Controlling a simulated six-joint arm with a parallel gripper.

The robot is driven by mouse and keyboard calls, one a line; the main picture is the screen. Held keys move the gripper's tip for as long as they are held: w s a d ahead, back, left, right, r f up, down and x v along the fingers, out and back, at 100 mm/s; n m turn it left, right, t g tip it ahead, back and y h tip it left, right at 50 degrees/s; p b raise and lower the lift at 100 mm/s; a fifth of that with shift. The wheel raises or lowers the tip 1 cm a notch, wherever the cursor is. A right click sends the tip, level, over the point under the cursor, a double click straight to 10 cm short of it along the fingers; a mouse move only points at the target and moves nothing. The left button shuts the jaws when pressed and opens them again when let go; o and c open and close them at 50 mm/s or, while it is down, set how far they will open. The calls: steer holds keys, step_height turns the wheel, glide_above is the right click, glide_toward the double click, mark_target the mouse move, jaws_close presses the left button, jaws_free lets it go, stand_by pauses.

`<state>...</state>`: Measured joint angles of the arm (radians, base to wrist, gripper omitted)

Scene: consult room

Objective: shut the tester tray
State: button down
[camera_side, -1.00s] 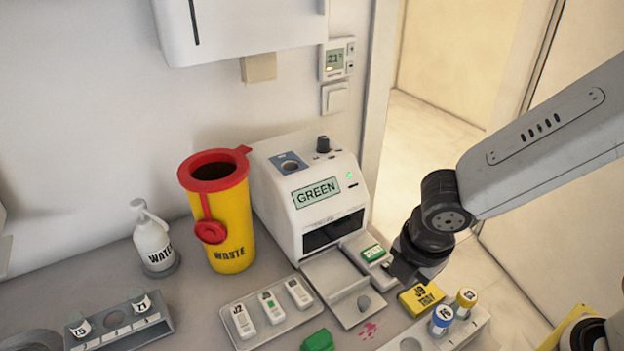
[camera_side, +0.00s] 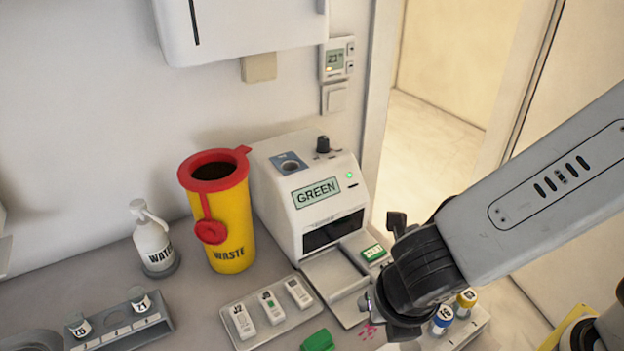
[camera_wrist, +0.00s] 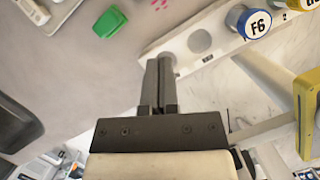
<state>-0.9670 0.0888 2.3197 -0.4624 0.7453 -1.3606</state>
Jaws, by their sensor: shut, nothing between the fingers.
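The tester (camera_side: 310,190) is a white box against the wall, its display reading GREEN and a green light lit. Its pale tray (camera_side: 335,272) sticks out at the front, below a dark slot. The tray's front right part is partly hidden by my wrist, and its small grey knob cannot be made out. My gripper (camera_wrist: 160,72) is shut and empty in the wrist view. In the side view my wrist is in front and right of the tray, with the fingertips mostly hidden; I cannot tell whether they touch it. The wrist view does not show the tray.
A yellow waste bin (camera_side: 230,220) stands left of the tester. A holder (camera_side: 250,335) with several cassettes and a green block (camera_side: 318,341) lie in front. A vial rack (camera_wrist: 195,45) is near my fingers.

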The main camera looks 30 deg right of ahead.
steer(key=x, duration=0.9)
steer(key=shift+d+f, duration=0.15)
steer(key=shift+f, duration=0.15)
steer(key=shift+w+d+f, duration=0.1)
steer(key=shift+w+d, duration=0.1)
steer(key=shift+w, duration=0.25)
steer(key=shift+w+d, duration=0.2)
steer(key=shift+w, duration=0.25)
steer(key=shift+w+d+f, duration=0.1)
steer(key=shift+w+d, duration=0.1)
steer(key=shift+w, duration=0.25)
steer(key=shift+w+d+f, duration=0.1)
steer(key=shift+w+d, duration=0.15)
steer(key=shift+w, duration=0.2)
glide_toward(330, 275)
steer(key=x, duration=0.5)
steer(key=shift+a, duration=0.1)
